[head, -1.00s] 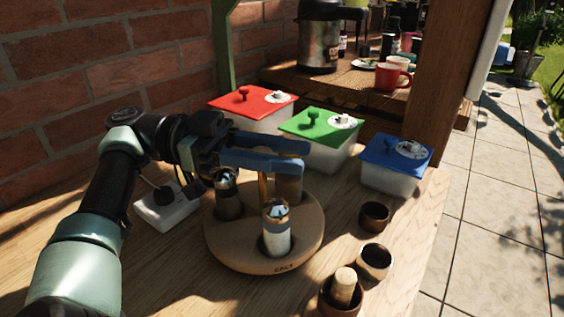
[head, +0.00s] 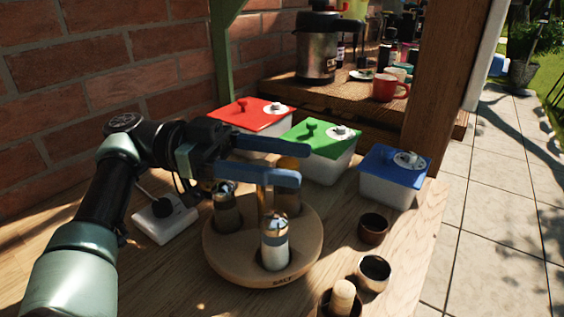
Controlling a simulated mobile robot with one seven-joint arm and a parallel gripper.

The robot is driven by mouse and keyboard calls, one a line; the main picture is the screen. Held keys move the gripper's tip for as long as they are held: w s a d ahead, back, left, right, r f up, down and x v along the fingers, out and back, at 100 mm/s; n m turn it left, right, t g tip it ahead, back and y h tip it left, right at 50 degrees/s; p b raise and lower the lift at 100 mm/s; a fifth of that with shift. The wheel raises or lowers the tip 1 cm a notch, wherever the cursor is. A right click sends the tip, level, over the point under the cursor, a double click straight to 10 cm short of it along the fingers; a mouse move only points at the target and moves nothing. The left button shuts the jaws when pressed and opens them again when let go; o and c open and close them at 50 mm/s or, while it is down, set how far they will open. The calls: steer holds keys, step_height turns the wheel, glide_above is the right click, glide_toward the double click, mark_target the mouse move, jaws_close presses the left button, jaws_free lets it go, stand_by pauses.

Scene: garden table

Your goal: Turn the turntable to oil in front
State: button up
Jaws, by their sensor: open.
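The round wooden turntable (head: 232,262) stands on the table with a word that looks like SALT on its front rim. A shaker with white contents (head: 275,245) stands at its front. A shaker with dark contents (head: 226,210) stands at its left. A container with an amber top (head: 288,195), perhaps the oil, stands at the back right, partly hidden by a finger. A thin wooden post (head: 263,199) rises at the middle. My gripper (head: 290,161) is open, its blue fingers spread above the turntable near the post's top. Whether the post is between them is unclear.
Boxes with red (head: 250,113), green (head: 321,138) and blue (head: 394,165) lids stand behind and right. Small dark cups (head: 373,228) and a cup with a wooden pestle (head: 343,297) stand at the right edge. A white socket block (head: 165,220) lies left.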

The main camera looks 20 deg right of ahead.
step_height(320, 180, up, 9)
steer(key=p, duration=0.2)
steer(key=shift+r+p, duration=0.15)
steer(key=shift+p, duration=0.25)
